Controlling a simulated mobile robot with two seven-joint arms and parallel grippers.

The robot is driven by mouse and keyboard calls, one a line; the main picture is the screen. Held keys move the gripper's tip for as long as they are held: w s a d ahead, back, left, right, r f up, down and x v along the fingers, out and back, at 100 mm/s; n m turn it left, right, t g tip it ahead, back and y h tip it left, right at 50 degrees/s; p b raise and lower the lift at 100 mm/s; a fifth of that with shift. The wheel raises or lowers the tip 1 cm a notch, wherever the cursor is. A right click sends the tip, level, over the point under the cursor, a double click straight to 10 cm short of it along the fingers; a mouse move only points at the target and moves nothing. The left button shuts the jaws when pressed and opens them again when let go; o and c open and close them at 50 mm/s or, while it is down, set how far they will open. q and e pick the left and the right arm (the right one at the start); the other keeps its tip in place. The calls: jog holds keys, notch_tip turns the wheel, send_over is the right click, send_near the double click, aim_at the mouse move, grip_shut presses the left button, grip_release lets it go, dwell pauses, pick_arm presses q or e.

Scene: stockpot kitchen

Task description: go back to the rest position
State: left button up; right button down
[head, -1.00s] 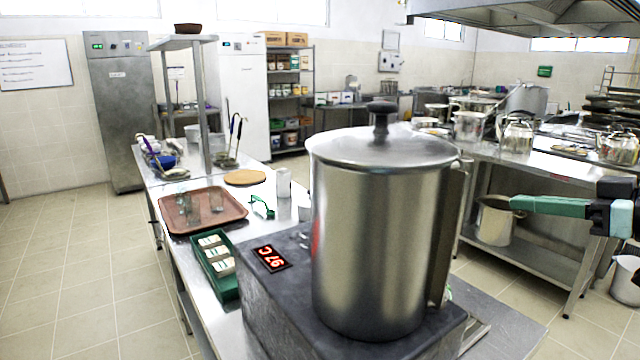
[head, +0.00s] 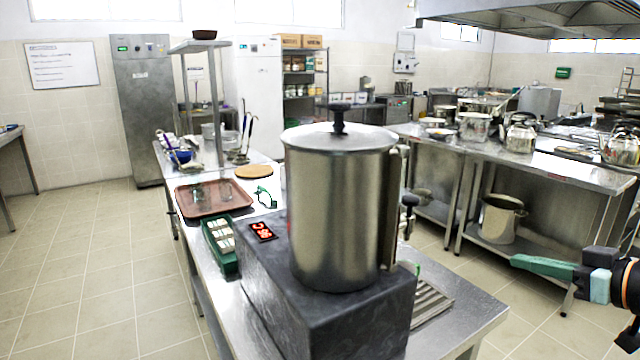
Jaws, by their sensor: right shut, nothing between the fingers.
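My right gripper (head: 518,262) comes in from the right edge, with green fingers closed together and empty. It hangs over the floor aisle, to the right of the metal table and clear of it. My left gripper does not show. A tall lidded steel pot (head: 338,215) with a black lid knob and a side tap stands on a dark heater block (head: 300,300) in the middle.
The steel table (head: 465,305) holds a brown tray (head: 240,205), a green box of packets (head: 222,262) and a round board (head: 253,171). A counter (head: 560,165) with pots runs along the right, a pot (head: 497,220) on its lower shelf. Floor is open at left.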

jog(key=s+a+f+m+g+h+p, duration=0.1)
jog(key=s+a+f+p, duration=0.15)
jog(key=f, duration=1.05)
jog(key=s+a+f+m+g+h+p, duration=0.1)
jog(key=s+a+f, duration=0.25)
jog(key=f, duration=0.95)
jog(key=s+a+f+h+p, duration=0.1)
jog(key=s+a+f, duration=0.4)
jog(key=s, duration=0.4)
jog(key=s+a+f+m+g+h+p, duration=0.1)
jog(key=s+a+f+p, duration=0.1)
jog(key=s+a+f, duration=0.4)
jog(key=s, duration=0.3)
jog(key=shift+a+f, duration=0.2)
jog(key=shift+w, duration=0.1)
